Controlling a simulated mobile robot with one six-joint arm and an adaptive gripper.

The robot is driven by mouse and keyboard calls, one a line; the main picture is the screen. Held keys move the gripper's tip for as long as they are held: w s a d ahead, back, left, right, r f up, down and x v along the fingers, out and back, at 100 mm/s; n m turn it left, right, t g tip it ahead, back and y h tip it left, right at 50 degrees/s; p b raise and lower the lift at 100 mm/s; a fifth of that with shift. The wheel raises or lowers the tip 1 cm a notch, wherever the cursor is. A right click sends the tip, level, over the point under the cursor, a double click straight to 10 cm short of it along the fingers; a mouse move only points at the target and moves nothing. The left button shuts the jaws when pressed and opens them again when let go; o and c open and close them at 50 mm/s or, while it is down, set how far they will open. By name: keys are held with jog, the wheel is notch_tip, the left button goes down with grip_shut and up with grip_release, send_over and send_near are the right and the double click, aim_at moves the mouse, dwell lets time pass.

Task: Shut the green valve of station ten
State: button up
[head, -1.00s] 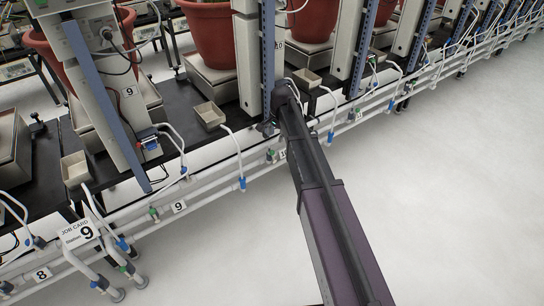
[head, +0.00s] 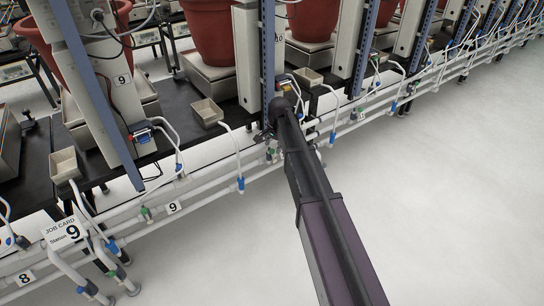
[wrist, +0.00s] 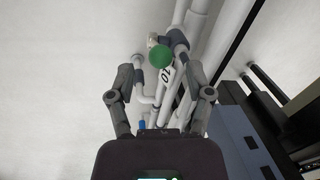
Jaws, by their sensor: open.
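The green valve (wrist: 160,57) shows in the wrist view as a round green knob on white pipework, just above a white tag reading 10 (wrist: 167,75). My gripper (wrist: 165,84) is open, with one finger on each side of the pipes in the picture. The knob appears between and slightly beyond the fingertips, and nothing is held. I cannot tell the exact depth gap to the knob. In the head view my arm reaches to the pipes by the station ten post, and the gripper and valve are largely hidden there.
White pipes run along the bench front. Station 9's green valve (head: 146,212) sits left, beside its 9 tag (head: 174,207). A job card (head: 64,233) reads Station 9. A blue-tipped hose (head: 240,184) hangs near my arm. The pale floor (head: 450,210) at right is clear.

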aim_at(272, 150)
jog(key=shift+w+a+f+b, duration=0.1)
jog(key=shift+f+b, duration=0.6)
jog(key=shift+f, duration=0.15)
jog(key=shift+w+a+f+b, duration=0.1)
jog(key=shift+f+b, duration=0.6)
jog(key=shift+f, duration=0.15)
grip_shut()
